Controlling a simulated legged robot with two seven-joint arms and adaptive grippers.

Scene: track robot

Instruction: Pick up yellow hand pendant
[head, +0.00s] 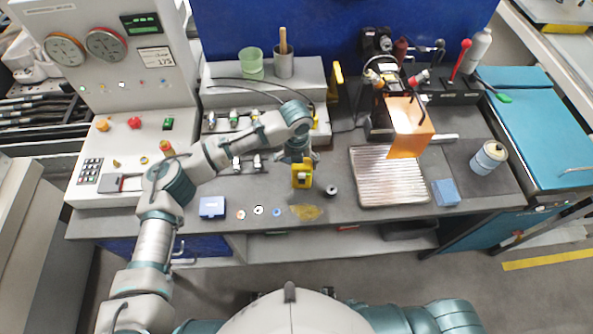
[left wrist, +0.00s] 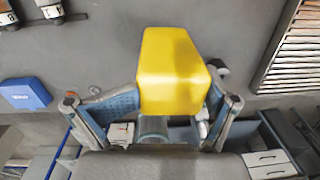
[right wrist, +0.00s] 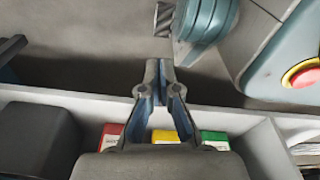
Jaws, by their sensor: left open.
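The yellow hand pendant (head: 302,175) is by the front of the grey bench, directly under my left gripper (head: 298,157). In the left wrist view the pendant (left wrist: 172,70) is a yellow block. It rises between the two spread fingers of my left gripper (left wrist: 153,104), which are open on either side of it. A gap shows at the left finger; contact at the right finger cannot be made out. The pendant's lower part is hidden in the left wrist view. My right gripper (right wrist: 160,75) has its fingertips together with nothing between them, below the bench and away from the pendant.
A blue box (head: 212,206) and small rings lie left of the pendant. A dark round knob (head: 331,191) stands just right of it, then a ribbed metal tray (head: 388,176). In the right wrist view, coloured boxes (right wrist: 165,137) sit in a shelf.

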